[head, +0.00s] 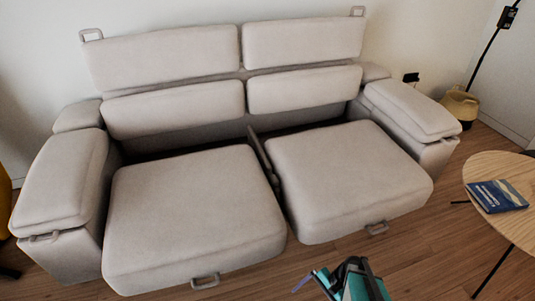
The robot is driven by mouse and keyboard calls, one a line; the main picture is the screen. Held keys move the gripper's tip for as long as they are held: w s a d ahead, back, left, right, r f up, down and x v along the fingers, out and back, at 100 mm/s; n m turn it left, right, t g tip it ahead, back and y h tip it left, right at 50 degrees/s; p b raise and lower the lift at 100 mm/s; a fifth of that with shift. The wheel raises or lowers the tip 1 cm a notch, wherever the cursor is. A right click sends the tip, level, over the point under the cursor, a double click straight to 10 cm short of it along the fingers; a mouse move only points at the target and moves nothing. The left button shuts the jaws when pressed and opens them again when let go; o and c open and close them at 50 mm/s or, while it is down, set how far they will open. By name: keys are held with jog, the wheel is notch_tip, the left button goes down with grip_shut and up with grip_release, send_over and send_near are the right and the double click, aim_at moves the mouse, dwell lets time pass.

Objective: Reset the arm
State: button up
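My gripper (348,279), teal and black, shows at the bottom edge of the head view, right of centre. It is in front of the sofa's right seat and over the wooden floor. Its fingertips are too small and cut off to tell whether they are open or shut. A thin bluish-purple strip shows just left of it; I cannot tell what it is. No object is clearly seen in the gripper. The rest of the arm is out of view.
A light grey sofa (190,215) with two pulled-out seats and small handles fills the middle. A round wooden table (500,166) with a blue book (496,196) stands at the right. A basket (459,106) and lamp pole are behind it. Floor (425,255) between sofa and table is clear.

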jog(key=s+d+r+n+g+h+p, duration=0.1)
jog(key=s+r+n+g+h+p, duration=0.2)
jog(key=s+r+n+h+p, duration=0.4)
jog(key=shift+s+r+n, duration=0.85)
jog(key=shift+s+n, duration=0.55)
jog(key=shift+s, duration=0.65)
